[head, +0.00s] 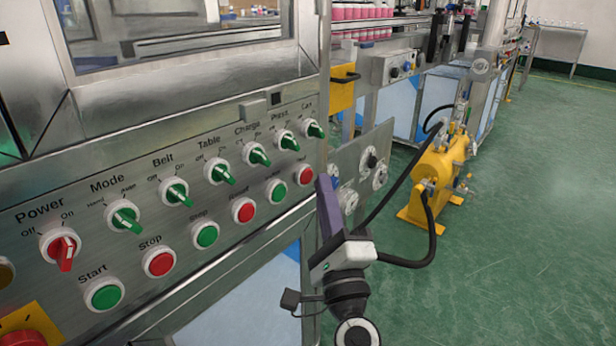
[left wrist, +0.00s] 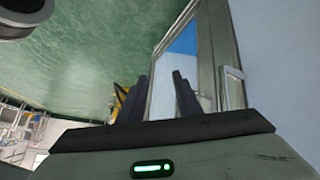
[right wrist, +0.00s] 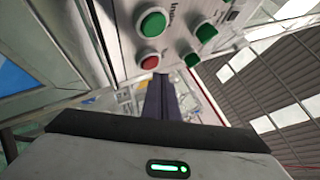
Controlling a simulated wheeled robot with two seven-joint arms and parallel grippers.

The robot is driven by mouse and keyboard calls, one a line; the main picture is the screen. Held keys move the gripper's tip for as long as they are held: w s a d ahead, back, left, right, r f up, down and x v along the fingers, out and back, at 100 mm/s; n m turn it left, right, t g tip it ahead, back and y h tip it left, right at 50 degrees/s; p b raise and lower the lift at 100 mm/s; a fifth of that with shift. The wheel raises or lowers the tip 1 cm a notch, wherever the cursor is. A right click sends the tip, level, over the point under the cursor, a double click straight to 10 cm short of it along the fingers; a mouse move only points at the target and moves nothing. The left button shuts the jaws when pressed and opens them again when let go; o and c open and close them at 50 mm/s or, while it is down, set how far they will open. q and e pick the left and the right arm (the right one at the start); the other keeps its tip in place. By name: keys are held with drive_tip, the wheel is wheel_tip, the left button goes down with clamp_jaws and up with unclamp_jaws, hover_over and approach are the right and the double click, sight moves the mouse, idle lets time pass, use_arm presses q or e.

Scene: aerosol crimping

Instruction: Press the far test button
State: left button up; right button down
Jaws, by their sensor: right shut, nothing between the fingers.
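The red button at the far right end of the lower button row (head: 304,174) is on the steel control panel (head: 130,190); its small label is hard to read. It also shows in the right wrist view (right wrist: 151,61), just above my fingertips. My right gripper (head: 325,182) is shut and empty, its dark fingers pointing up just right of and below that button. In the right wrist view its fingers (right wrist: 158,80) are together; I cannot tell whether they touch the panel. My left gripper (left wrist: 160,80) shows only in the left wrist view, its fingers apart and empty.
A green button (head: 276,190) sits beside the far red one, with several more buttons to the left. Green switches (head: 258,154) line the row above. A yellow pump (head: 440,165) with black hoses stands on the floor at right. Open green floor (head: 530,180) lies beyond.

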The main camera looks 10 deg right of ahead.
idle(0.8)
drive_tip(key=shift+w+a, duration=0.3)
drive_tip(key=shift+w, duration=0.05)
